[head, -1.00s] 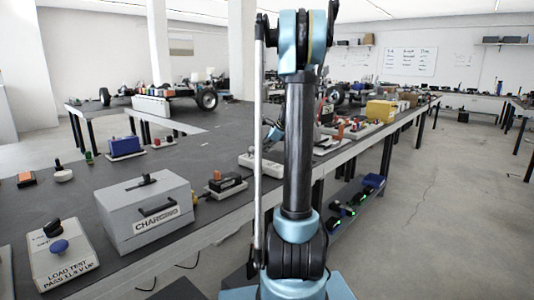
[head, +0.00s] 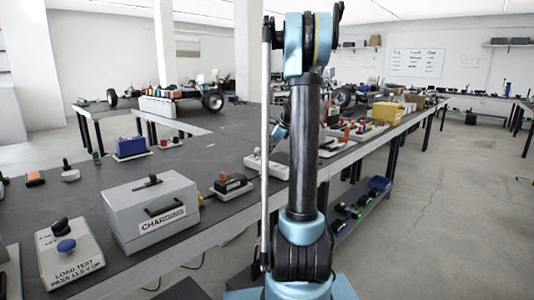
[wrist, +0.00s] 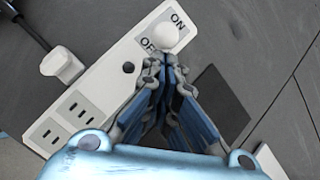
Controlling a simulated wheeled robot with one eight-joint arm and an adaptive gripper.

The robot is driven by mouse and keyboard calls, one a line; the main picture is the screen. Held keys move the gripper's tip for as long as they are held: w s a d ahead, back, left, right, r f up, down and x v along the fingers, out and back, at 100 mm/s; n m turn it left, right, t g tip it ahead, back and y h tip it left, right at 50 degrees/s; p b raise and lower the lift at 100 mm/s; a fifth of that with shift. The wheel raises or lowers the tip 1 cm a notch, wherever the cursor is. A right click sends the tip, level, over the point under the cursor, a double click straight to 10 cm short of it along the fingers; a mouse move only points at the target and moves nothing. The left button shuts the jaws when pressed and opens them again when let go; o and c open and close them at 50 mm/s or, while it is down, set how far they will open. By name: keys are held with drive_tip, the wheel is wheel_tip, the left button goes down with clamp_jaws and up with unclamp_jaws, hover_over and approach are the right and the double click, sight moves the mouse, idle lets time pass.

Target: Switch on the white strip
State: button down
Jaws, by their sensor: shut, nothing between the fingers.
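The white strip (wrist: 105,88) lies diagonally in the wrist view, with sockets at its lower left and a grey ON/OFF label (wrist: 178,22) at its upper right. A round white switch knob (wrist: 166,37) sits over the label between the two words. A white plug (wrist: 62,64) with a dark cord is at the strip's left edge. My gripper (wrist: 165,66) is shut and empty, its tips just below the knob; I cannot tell whether they touch. In the head view the strip (head: 254,163) is on the dark bench, partly behind my arm, and the gripper is hidden.
The bench (head: 215,150) also holds a grey charging box (head: 150,212), a load tester (head: 68,265) and a small black-and-red device (head: 230,183). A yellow box (head: 388,111) is farther along. Open floor (head: 440,210) lies to the right.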

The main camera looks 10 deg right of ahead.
drive_tip(key=shift+w+a+r+g+h, duration=0.2)
drive_tip(key=shift+r+g+h, duration=0.1)
drive_tip(key=shift+g, duration=0.1)
drive_tip(key=shift+w+a+r+g+h, duration=0.25)
drive_tip(key=shift+w+g+h, duration=0.15)
drive_tip(key=shift+g, duration=0.1)
drive_tip(key=shift+w+a+r+g+h, duration=0.3)
drive_tip(key=shift+w+g+h, duration=0.1)
drive_tip(key=shift+g, duration=0.15)
drive_tip(key=shift+w+a+r+g+h, duration=0.2)
drive_tip(key=shift+w+a+g+h, duration=0.15)
drive_tip(key=shift+g, duration=0.2)
drive_tip(key=shift+r, duration=0.2)
drive_tip(key=shift+r, duration=0.65)
drive_tip(key=shift+d, duration=0.15)
drive_tip(key=w+d+r, duration=0.2)
drive_tip(key=d+r, duration=0.1)
drive_tip(key=r, duration=0.8)
